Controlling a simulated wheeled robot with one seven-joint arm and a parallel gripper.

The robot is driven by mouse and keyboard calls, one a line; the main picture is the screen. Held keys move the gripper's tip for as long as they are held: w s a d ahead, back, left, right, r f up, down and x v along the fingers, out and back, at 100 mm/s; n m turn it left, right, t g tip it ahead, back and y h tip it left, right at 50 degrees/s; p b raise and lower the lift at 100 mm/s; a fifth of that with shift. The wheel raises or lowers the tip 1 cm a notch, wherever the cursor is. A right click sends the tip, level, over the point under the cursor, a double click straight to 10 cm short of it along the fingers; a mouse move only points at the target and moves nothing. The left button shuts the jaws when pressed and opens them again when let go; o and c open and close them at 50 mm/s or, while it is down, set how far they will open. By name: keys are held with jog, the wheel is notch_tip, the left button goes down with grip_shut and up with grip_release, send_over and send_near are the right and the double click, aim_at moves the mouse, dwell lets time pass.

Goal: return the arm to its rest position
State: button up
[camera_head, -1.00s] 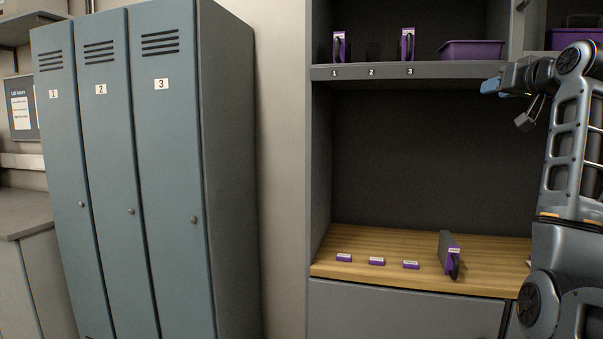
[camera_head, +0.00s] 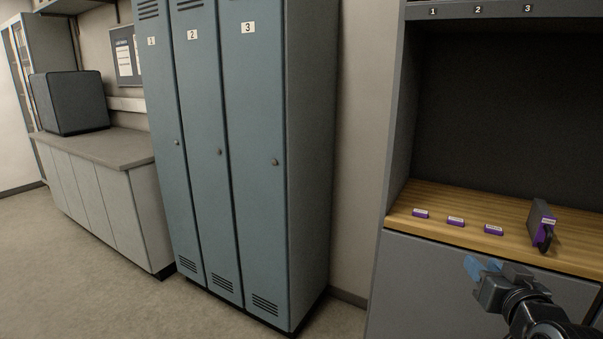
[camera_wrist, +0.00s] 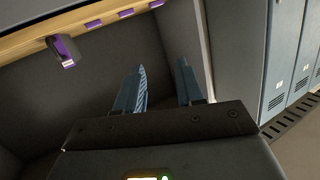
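My gripper (camera_head: 481,265) is at the lower right of the head view, in front of the grey cabinet front below the wooden shelf. Its two blue fingers also show in the wrist view (camera_wrist: 161,66), spread apart with nothing between them. Part of my dark arm runs to the lower right corner. The gripper is apart from the shelf and from the things on it.
A dark and purple binder-like item (camera_head: 541,226) stands on the wooden shelf (camera_head: 470,207), right of three small purple labelled blocks (camera_head: 455,221). Blue lockers (camera_head: 262,185) stand left. A counter (camera_head: 95,147) carries a dark box (camera_head: 70,102). Open floor (camera_head: 110,275) lies lower left.

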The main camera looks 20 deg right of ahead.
jog(key=s+a+f+n+y, duration=0.2)
jog(key=s+a+f, duration=0.3)
jog(key=s+a, duration=0.35)
jog(key=s+a+f+n+y, duration=0.1)
jog(key=s+a+f, duration=0.4)
jog(key=s+a, duration=0.35)
jog(key=s+a+r+n+y, duration=0.1)
jog(key=s+a+r+y, duration=0.1)
jog(key=s+a, duration=0.3)
jog(key=s+a+r+n+y, duration=0.1)
jog(key=s+a+r+n, duration=0.1)
jog(key=s, duration=1)
jog(key=a+r, duration=0.1)
jog(key=a, duration=0.1)
jog(key=shift+s+a+r+y, duration=0.25)
jog(key=shift+s+a+y, duration=0.1)
jog(key=shift+s+y, duration=0.05)
jog(key=shift+s, duration=0.1)
